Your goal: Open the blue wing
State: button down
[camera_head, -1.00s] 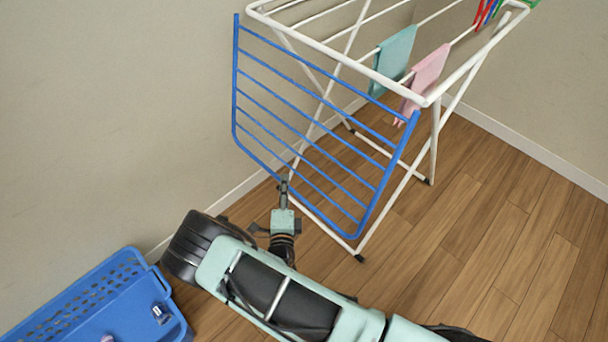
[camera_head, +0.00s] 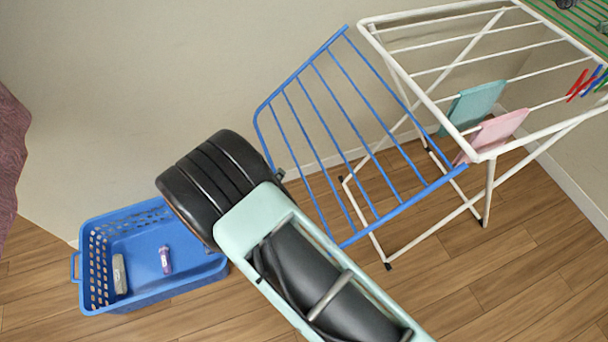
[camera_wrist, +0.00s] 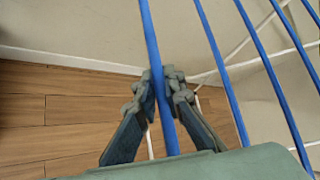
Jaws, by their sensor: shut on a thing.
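The blue wing (camera_head: 335,118) is a barred blue frame hinged on the near left end of the white drying rack (camera_head: 433,101). It is tilted outward and up, its outer edge out to the left of the rack. In the wrist view a blue bar of the wing (camera_wrist: 153,45) runs between the two fingers of my gripper (camera_wrist: 161,95), which is shut on it. In the head view my arm hides the gripper and part of the wing's outer edge.
A teal cloth (camera_head: 475,106) and a pink cloth (camera_head: 494,131) hang on the rack. Red and blue pegs (camera_head: 585,84) sit at its right. A blue basket (camera_head: 145,250) with small items stands on the floor at left. A wall is close behind.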

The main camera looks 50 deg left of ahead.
jog(key=s+a+r+m+g+p, duration=0.1)
jog(key=s+r+g+p, duration=0.2)
jog(key=r, duration=1)
jog(key=s+a+r+m+g+y+p, duration=0.1)
jog(key=s+r+p, duration=0.4)
jog(key=r, duration=0.8)
jog(key=shift+s+a+m+g+y+p, duration=0.15)
jog(key=shift+a+m+g+y+p, duration=0.2)
jog(key=shift+a+m+g, duration=0.55)
jog(key=shift+d+r, duration=0.1)
jog(key=c, duration=2.2)
grip_release()
jog(key=shift+r, duration=0.15)
jog(key=shift+o, duration=0.9)
jog(key=shift+d, duration=0.1)
jog(key=v, duration=1.2)
